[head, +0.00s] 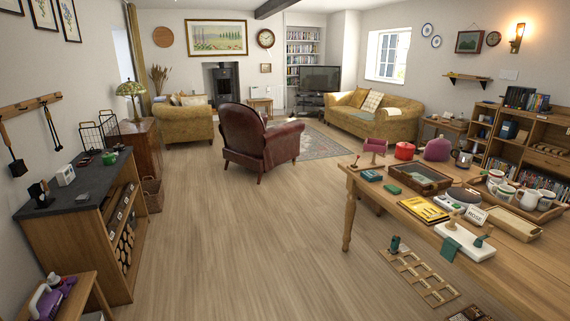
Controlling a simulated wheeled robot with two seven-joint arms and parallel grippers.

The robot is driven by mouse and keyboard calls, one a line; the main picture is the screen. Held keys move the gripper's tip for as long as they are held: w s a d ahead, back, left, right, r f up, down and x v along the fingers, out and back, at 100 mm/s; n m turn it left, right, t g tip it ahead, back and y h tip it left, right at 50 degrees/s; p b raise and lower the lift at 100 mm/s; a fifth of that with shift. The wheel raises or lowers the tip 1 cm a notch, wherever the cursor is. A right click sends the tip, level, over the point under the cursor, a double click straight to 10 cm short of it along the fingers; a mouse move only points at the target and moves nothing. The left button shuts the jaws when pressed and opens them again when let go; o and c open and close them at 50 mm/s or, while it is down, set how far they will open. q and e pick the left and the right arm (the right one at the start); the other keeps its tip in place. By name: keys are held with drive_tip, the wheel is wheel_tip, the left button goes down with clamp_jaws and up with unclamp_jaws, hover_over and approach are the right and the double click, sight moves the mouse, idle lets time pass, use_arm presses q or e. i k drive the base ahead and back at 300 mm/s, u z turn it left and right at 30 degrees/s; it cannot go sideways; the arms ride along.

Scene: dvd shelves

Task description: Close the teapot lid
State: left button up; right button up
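No teapot or lid can be made out for certain at this distance. A red rounded pot (404,151) stands near the far edge of the wooden table (540,262) on the right. A mauve dome-shaped thing (437,149) stands beside it, and a dark, shiny kettle-like vessel (463,159) is further right. A white jug-like vessel (529,199) stands on a wooden tray (552,212) with white mugs (506,192). Whether any lid is open or shut is too small to tell. Neither of my grippers is in view.
The table also holds a yellow book (423,210), a framed dark tray (419,178) and a white board with a green cloth (464,240). A red armchair (257,142) stands further back. The middle floor is clear.

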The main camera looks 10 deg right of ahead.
sight(463, 144)
drive_tip(key=u, duration=0.25)
drive_tip(key=i, duration=2.3)
drive_tip(key=z, duration=0.25)
drive_tip(key=i, duration=1.3)
drive_tip(key=z, duration=1.75)
drive_tip(key=i, duration=1.1)
drive_tip(key=u, duration=1.55)
drive_tip(key=i, duration=2.65)
drive_tip(key=z, duration=0.1)
